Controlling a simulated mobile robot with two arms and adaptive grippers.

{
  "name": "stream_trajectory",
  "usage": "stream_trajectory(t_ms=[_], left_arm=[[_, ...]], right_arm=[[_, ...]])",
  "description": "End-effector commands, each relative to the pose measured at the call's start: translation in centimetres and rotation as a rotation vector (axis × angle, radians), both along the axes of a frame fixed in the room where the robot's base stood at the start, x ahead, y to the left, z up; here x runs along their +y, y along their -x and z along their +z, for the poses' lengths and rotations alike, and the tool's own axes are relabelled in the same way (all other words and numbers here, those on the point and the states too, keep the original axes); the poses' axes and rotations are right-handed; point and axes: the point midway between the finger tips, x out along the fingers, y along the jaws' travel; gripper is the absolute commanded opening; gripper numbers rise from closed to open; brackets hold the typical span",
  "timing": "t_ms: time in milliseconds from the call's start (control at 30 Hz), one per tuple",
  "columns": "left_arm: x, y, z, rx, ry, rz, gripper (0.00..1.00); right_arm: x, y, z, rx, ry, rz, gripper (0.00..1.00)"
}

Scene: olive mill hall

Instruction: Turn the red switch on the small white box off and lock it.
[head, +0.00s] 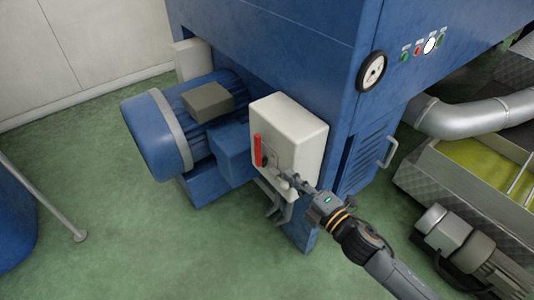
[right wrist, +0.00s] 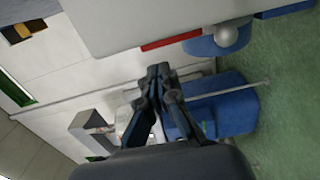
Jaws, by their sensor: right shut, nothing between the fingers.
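The small white box (head: 290,130) is mounted at the corner of the blue machine. The red switch (head: 257,150) is a bar standing roughly upright on the box's left-hand face. My right gripper (head: 287,181) is shut and empty, close in front of the lower part of that face, to the right of the red switch. I cannot tell if it touches the box. In the right wrist view the shut fingers (right wrist: 159,73) are below the white box (right wrist: 130,20) and the red switch (right wrist: 170,40), apart from the switch in the picture. I see no left gripper.
A blue motor (head: 158,130) sits left of the box. The blue machine (head: 290,45) rises behind, with a gauge (head: 371,71) and a door handle (head: 389,152) on its right side. A steel pipe (head: 470,116) and trough are at right.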

Motion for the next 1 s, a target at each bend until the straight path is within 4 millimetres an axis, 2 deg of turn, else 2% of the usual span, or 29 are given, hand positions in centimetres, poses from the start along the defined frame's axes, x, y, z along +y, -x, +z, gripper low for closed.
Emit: stream_trajectory(t_ms=[33,300,500,700,1000], left_arm=[[0.0,0.0,0.0,0.000,0.000,0.000,0.40],[-0.1,-0.6,0.7,-0.006,0.000,0.001,0.40],[-0.2,-1.1,2.0,-0.015,0.002,0.002,0.40],[-0.2,-1.1,2.7,-0.017,0.003,0.003,0.40],[-0.1,-0.6,2.6,-0.007,0.002,0.003,0.40]], right_arm=[[0.7,-1.1,0.1,-0.003,-0.002,0.000,0.00],[4.1,-5.7,0.1,-0.002,-0.002,0.000,0.00],[5.8,-8.0,0.0,-0.001,-0.001,0.000,0.00],[6.4,-8.8,0.0,0.001,-0.001,0.000,0.00],[6.4,-8.8,0.0,0.001,-0.001,0.000,0.00]])
